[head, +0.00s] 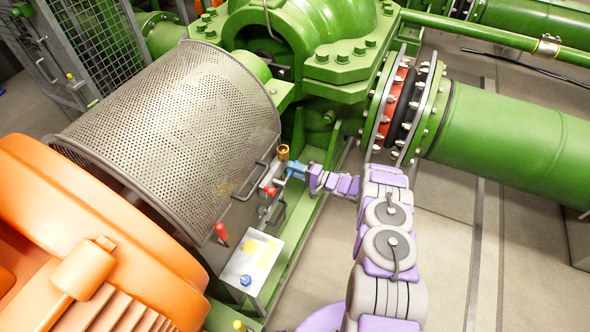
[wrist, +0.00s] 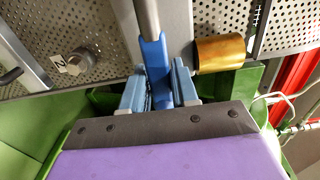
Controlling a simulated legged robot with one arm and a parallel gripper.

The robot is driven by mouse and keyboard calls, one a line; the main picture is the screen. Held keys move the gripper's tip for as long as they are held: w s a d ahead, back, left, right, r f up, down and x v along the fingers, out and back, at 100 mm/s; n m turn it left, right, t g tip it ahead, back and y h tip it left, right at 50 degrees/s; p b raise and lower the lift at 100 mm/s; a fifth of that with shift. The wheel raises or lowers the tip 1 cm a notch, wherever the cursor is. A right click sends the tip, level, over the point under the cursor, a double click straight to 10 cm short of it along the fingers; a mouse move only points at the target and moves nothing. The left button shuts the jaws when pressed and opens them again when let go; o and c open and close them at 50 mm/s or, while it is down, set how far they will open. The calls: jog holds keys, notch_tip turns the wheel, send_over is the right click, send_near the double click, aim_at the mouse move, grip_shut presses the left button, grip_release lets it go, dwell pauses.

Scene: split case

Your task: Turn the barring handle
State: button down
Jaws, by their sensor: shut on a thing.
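The barring handle (wrist: 152,50) shows in the wrist view as a grey rod with a blue grip section. It runs from the top edge down between my fingers. My gripper (wrist: 159,84) has its two light-blue fingers closed on either side of the blue section. In the head view my gripper (head: 296,170) is at the end of my purple and grey arm, beside the perforated guard. The handle is too small and covered there to make out clearly. Its lower end is hidden behind my gripper.
A perforated guard (head: 190,120) stands left of my gripper. A brass cylinder (wrist: 220,54) is just right of the handle. A red-handled part (head: 222,232) and a panel with yellow labels (head: 255,262) are below. A green pipe (head: 510,140) lies right; floor is open lower right.

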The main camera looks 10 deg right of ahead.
jog(key=shift+s+a+r, duration=0.1)
jog(key=shift+a+r, duration=0.05)
jog(key=shift+a, duration=0.3)
jog(key=c, duration=1.3)
grip_release()
jog(key=o, duration=0.3)
jog(key=shift+a, duration=0.25)
jog(key=shift+o, duration=0.2)
jog(key=shift+d, duration=0.15)
jog(key=shift+d, duration=0.3)
jog(key=p+v, duration=0.3)
jog(key=v, duration=1.3)
jog(key=shift+s+d, duration=0.25)
jog(key=shift+s, duration=0.05)
